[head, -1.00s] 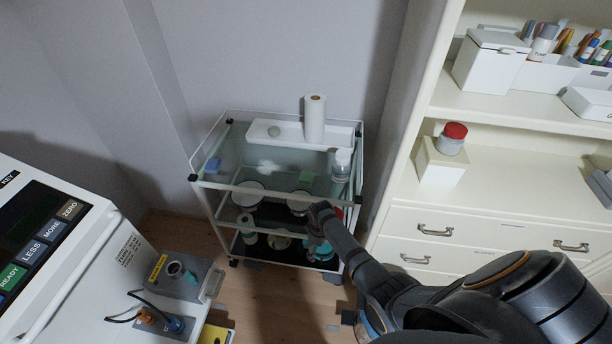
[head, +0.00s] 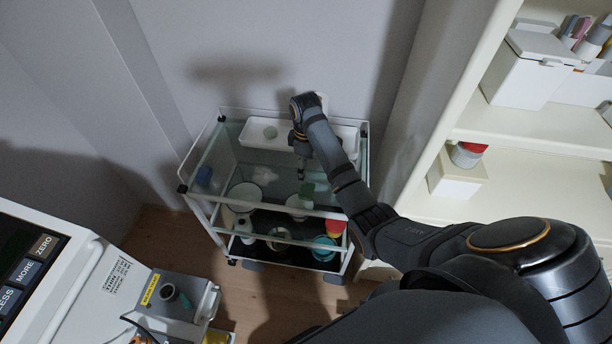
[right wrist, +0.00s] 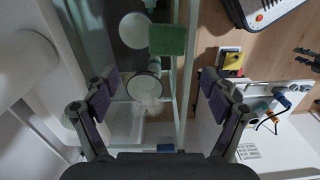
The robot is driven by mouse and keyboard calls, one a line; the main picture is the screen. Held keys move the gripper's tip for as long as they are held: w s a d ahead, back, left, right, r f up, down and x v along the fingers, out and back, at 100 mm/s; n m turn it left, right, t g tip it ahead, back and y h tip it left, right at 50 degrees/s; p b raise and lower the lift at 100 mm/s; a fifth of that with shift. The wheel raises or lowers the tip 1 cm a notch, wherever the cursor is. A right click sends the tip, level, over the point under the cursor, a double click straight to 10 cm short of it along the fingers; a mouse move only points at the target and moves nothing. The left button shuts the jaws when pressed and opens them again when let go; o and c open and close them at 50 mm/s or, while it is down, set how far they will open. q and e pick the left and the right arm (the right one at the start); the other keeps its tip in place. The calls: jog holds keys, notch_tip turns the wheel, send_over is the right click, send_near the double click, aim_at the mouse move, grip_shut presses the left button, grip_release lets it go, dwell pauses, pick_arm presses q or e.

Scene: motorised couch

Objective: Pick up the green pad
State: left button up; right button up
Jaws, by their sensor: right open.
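The green pad (head: 307,190) lies on the glass top shelf of the white trolley (head: 205,222), near its front right. In the right wrist view the green pad (right wrist: 168,40) is a dark green block at the upper middle, ahead of the fingertips and apart from them. My right gripper (head: 301,172) reaches over the trolley's top shelf, just behind the pad. In the right wrist view my right gripper (right wrist: 160,93) has its fingers wide apart with nothing held. A dark pronged shape (right wrist: 306,60) at that view's right edge may be my left gripper; its opening is unclear.
A blue pad (head: 204,176) lies at the shelf's left. A white tray (head: 262,132) stands at the back; the roll (head: 323,101) is mostly hidden by my arm. Rails edge the trolley. A shelf unit (head: 480,128) stands right, a grey-white machine (head: 100,280) left.

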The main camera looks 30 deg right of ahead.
aim_at(307, 189)
jog(key=f, duration=0.2)
jog(key=s+f, duration=0.1)
jog(key=shift+s+a+f+p, duration=0.1)
jog(key=shift+a+f+p, duration=0.15)
jog(key=shift+a+p, duration=0.1)
notch_tip(307, 189, down, 3)
jog(key=shift+d+r+p, duration=0.15)
jog(key=shift+p, duration=0.3)
jog(key=f, duration=0.2)
jog(key=shift+s+f, duration=0.2)
jog(key=shift+f, duration=0.55)
jog(key=shift+w+f, duration=0.1)
pick_arm(q)
jog(key=s, duration=0.1)
jog(key=s+r, duration=0.1)
jog(key=shift+s+a+r, duration=0.3)
jog(key=shift+s+r, duration=0.05)
jog(key=shift+s, duration=0.05)
pick_arm(e)
jog(key=c, duration=1)
